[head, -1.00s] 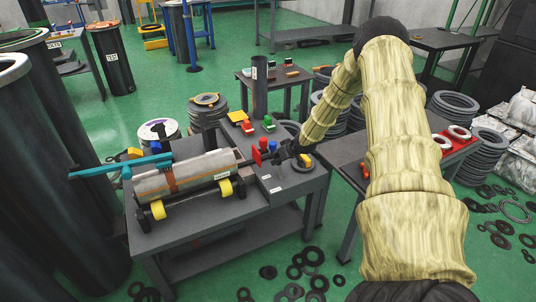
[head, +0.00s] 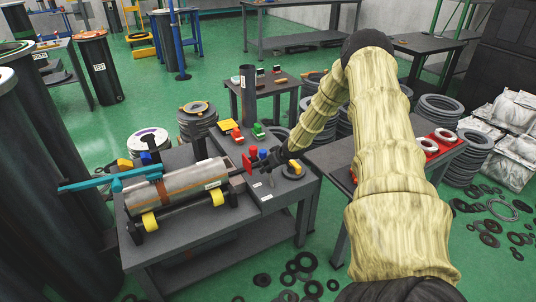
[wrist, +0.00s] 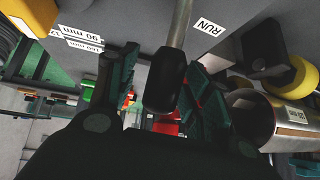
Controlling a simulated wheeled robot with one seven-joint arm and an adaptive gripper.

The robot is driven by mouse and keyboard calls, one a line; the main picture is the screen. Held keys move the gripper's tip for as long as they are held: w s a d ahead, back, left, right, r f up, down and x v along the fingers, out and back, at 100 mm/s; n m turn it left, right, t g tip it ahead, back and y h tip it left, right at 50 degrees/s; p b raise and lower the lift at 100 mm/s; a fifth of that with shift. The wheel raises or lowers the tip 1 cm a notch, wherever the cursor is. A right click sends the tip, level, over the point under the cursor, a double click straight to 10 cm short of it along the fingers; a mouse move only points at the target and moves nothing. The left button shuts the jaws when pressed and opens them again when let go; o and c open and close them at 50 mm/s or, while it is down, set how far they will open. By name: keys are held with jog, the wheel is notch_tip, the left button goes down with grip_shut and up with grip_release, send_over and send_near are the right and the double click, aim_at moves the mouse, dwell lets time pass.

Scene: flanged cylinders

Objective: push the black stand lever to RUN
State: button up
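The black lever's knob (wrist: 165,82) sits at the end of a thin metal rod in the wrist view. My gripper (wrist: 158,100) is open, with one dark green finger on each side of the knob. The knob is nearer the right finger; I cannot tell if they touch. A white RUN label (wrist: 208,25) lies on the grey surface right of the rod. In the head view my gripper (head: 266,162) is low over the right end of the stand table (head: 170,244), and the lever is hard to make out there.
A grey cylinder (head: 200,178) lies on yellow rollers (head: 150,221) left of my gripper, with a teal bar (head: 105,181) at its far end. Red and blue blocks (head: 264,154) stand close by my gripper. A side table with red trays (head: 430,146) is at right.

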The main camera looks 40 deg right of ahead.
jog(key=shift+a+r, duration=0.1)
jog(key=shift+r, duration=0.05)
jog(key=shift+s+r, duration=0.1)
jog(key=shift+r, duration=0.05)
jog(key=v, duration=1.1)
jog(key=shift+s, duration=0.2)
dwell(0.3)
dwell(0.6)
